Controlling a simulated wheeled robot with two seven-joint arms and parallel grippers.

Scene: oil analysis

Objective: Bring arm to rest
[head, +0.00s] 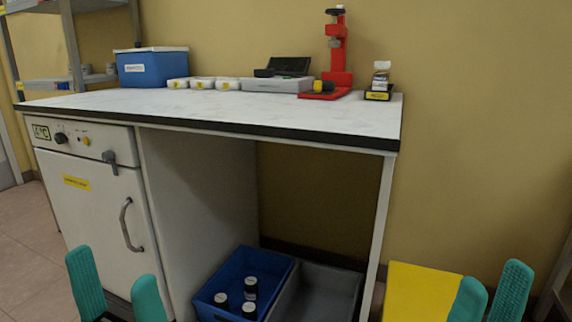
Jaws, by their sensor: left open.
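My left gripper (117,288) is at the lower left, in front of the white cabinet door. Its two teal fingers stand wide apart with nothing between them. My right gripper (491,296) is at the lower right, near a yellow panel (425,290). Its two teal fingertips show with a narrow gap between them, and I see nothing held there. The lower parts of both grippers are cut off by the bottom edge.
Below are a blue crate (283,270) with bottles, a grey crate (322,290) and a cabinet (95,200).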

